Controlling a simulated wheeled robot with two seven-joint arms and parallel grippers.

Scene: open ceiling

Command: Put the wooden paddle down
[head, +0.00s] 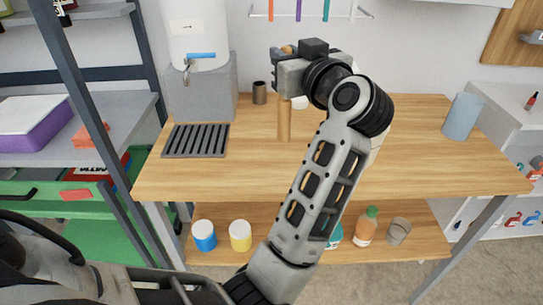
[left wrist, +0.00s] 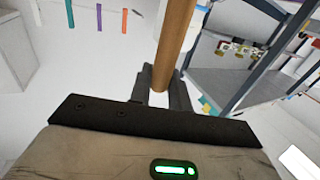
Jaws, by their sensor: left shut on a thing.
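The wooden paddle (head: 284,121) shows in the head view as a light brown upright shaft over the wooden table (head: 430,160). My left gripper (head: 287,84) is shut on it, and a small wooden part shows above the gripper. I cannot tell whether the paddle's lower end touches the table top. In the left wrist view the paddle (left wrist: 176,38) runs up from between the fingers of my left gripper (left wrist: 164,84). My left arm hides part of the table behind it. My right gripper is not in view.
A drip grate (head: 196,140) lies left of the paddle. A grey block (head: 214,92) bears a white dispenser (head: 197,32). A brown cup (head: 259,92) stands behind, and a blue-grey container (head: 461,116) at right. The table top right of my arm is mostly clear.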

